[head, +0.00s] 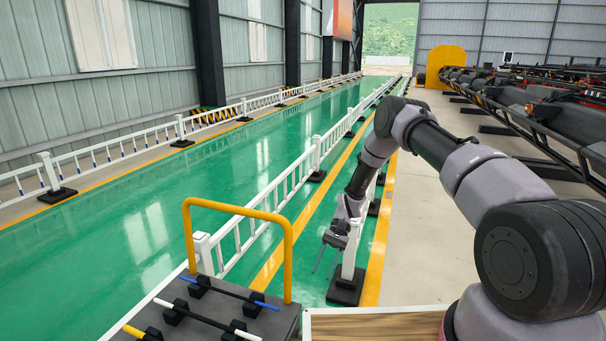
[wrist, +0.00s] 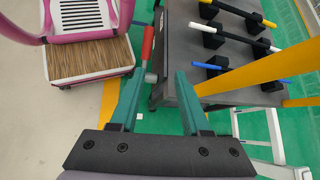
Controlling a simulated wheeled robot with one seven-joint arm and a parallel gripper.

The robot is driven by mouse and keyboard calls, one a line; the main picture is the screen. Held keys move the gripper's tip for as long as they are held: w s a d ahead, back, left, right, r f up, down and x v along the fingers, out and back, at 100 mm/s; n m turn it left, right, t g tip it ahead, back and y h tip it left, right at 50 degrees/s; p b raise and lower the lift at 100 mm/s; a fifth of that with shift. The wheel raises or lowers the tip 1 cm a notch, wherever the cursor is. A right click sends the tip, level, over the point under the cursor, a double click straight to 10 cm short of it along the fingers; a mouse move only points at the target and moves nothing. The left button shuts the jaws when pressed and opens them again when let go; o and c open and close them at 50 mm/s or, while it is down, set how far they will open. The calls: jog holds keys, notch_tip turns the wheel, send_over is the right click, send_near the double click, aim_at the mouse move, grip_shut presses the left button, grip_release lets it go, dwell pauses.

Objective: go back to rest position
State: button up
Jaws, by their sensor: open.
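My gripper (head: 328,256) is at the end of my outstretched arm, past the far edge of the cart, in front of a white fence post. In the wrist view its two green fingers (wrist: 158,98) are spread apart with nothing held between them. A grey cart (wrist: 214,74) with a yellow handle shows beyond and to the right of the fingers. It also shows at the lower left of the head view.
Black holders on the cart carry a blue-ended rod (head: 232,292) and a white-ended rod (head: 205,319). White fences (head: 272,207) with black feet line the green walkway (head: 165,235). A wood-topped surface (head: 375,325) is at the bottom. Machinery (head: 545,110) stands at right.

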jog(key=w+d+r+t+h, duration=0.1)
jog(key=d+r+t, duration=0.1)
jog(key=r, duration=0.8)
jog(key=w+d+r+t, duration=0.2)
jog(key=d+r, duration=0.1)
jog(key=r, duration=0.8)
jog(key=w+d+r+t+h, duration=0.1)
jog(key=d+r+t, duration=0.1)
jog(key=r, duration=0.8)
jog(key=s+d+r+t, duration=0.35)
jog(key=s+r, duration=0.25)
jog(key=r, duration=0.4)
jog(key=s+d+r+t, duration=0.2)
jog(key=s+d+r, duration=0.2)
jog(key=s+r, duration=0.45)
jog(key=s+d+r+t, duration=0.1)
jog(key=s+r+t, duration=0.1)
jog(key=s, duration=0.3)
jog(key=s+d+r+t+h, duration=0.1)
jog(key=s+d+r+t, duration=0.1)
jog(key=s, duration=0.3)
jog(key=shift+s+d+r+m, duration=0.25)
jog(key=shift+s+r+m, duration=0.15)
jog(key=shift+r, duration=0.5)
jog(key=shift+w, duration=0.1)
